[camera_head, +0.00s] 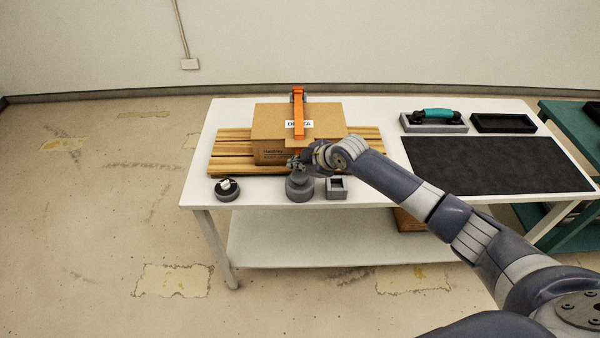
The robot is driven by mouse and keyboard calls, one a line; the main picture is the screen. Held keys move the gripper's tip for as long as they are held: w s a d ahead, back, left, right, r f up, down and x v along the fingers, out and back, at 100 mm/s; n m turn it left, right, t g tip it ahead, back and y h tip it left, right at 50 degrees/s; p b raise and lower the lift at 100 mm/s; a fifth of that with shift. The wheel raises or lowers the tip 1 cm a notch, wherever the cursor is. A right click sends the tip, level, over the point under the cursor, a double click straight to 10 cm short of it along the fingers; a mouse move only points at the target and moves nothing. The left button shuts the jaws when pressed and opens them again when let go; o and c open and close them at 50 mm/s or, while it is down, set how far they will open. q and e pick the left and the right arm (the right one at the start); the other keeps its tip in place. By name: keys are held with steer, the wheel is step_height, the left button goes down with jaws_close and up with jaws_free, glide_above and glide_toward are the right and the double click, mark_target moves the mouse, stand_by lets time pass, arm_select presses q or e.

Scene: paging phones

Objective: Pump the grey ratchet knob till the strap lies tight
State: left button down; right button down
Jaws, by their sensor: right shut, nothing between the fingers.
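An orange strap (298,112) runs over a cardboard box (327,117) that sits on a wooden slatted pallet (231,146). Its far end stands up at the back of the box beside a small grey part; I cannot tell how tight it lies. A grey round knob-like piece (299,190) stands at the table's front edge, before the box; it may be the ratchet knob. My right gripper (296,164) is shut and empty just above this piece, in front of the box; I cannot tell whether they touch. My left gripper is out of view.
On the white table (259,193) stand a dark round holder (227,194) with a white item and a grey square block (337,188). To the right lie a black mat (490,165), a grey tray (432,127) with a teal-handled tool, and an empty black tray (503,123).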

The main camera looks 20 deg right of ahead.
mark_target(298, 176)
step_height(298, 176, up, 5)
steer(key=p, duration=0.4)
steer(key=shift+f, duration=0.1)
steer(key=shift+a, duration=0.1)
stand_by(1.8)
